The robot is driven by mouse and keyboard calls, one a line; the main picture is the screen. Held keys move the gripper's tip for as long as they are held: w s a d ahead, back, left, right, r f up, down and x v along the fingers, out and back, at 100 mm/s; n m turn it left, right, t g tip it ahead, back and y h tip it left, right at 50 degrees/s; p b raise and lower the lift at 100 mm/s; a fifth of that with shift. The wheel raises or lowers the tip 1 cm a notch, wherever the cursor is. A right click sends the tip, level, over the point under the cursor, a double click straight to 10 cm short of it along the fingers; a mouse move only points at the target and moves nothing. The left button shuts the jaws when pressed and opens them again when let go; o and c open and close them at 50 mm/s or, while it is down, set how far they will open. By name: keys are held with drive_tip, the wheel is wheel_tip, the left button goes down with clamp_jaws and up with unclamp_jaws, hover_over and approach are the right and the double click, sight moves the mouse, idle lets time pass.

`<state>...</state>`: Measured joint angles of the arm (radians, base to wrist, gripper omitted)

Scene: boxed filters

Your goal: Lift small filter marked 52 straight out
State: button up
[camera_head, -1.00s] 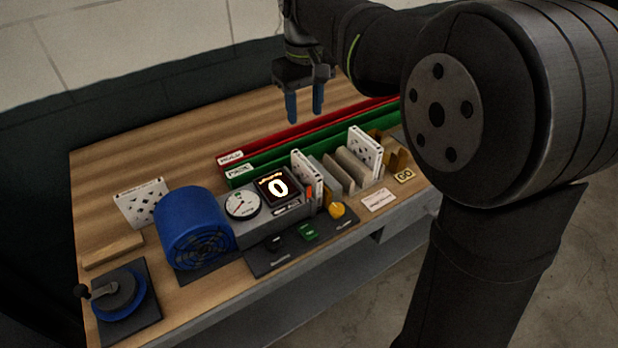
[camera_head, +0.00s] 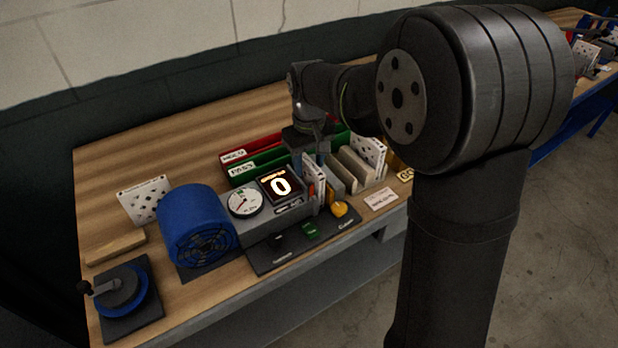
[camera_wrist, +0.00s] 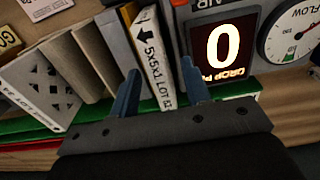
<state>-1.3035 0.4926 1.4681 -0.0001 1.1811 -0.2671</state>
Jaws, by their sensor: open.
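A slim white filter (camera_wrist: 152,60) stands on edge in the row in the wrist view. Its edge carries a black arrow and the print "5x5x1 LOT 5", with the last digit hard to read. In the head view the filter (camera_head: 314,178) stands just right of the lit display. My gripper (camera_wrist: 160,82) is open, with one blue finger on each side of this filter's near end. Whether the fingers touch it, I cannot tell. In the head view my gripper (camera_head: 308,150) is low over the row, its fingertips partly hidden.
Grey and tan filters (camera_wrist: 90,50) stand close beside one finger, with a dotted white filter (camera_wrist: 38,92) beyond. The display box (camera_wrist: 226,45) is close on the other side. Red (camera_head: 262,147) and green (camera_head: 256,166) bins lie behind the row.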

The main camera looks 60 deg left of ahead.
drive_tip(key=shift+f, duration=0.75)
clamp_jaws()
